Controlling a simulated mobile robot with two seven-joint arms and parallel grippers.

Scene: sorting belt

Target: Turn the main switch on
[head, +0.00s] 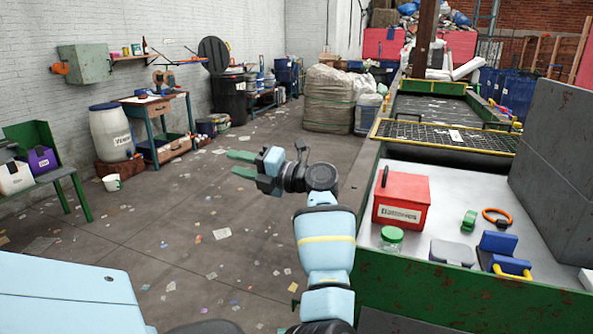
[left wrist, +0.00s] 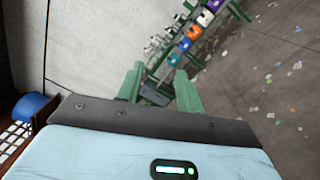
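A grey-green box (head: 84,64) hangs on the white brick wall at the upper left of the head view. An orange handle (head: 60,69) sticks out at its left side; it looks like the main switch, but I cannot read its position.
A workbench (head: 158,108) and a white barrel (head: 112,132) stand along the wall below the box. A green bench (head: 62,172) is at the left. The floor between is open with scattered scraps. The sorting table (head: 450,190) with a red box (head: 401,200) is on the right.

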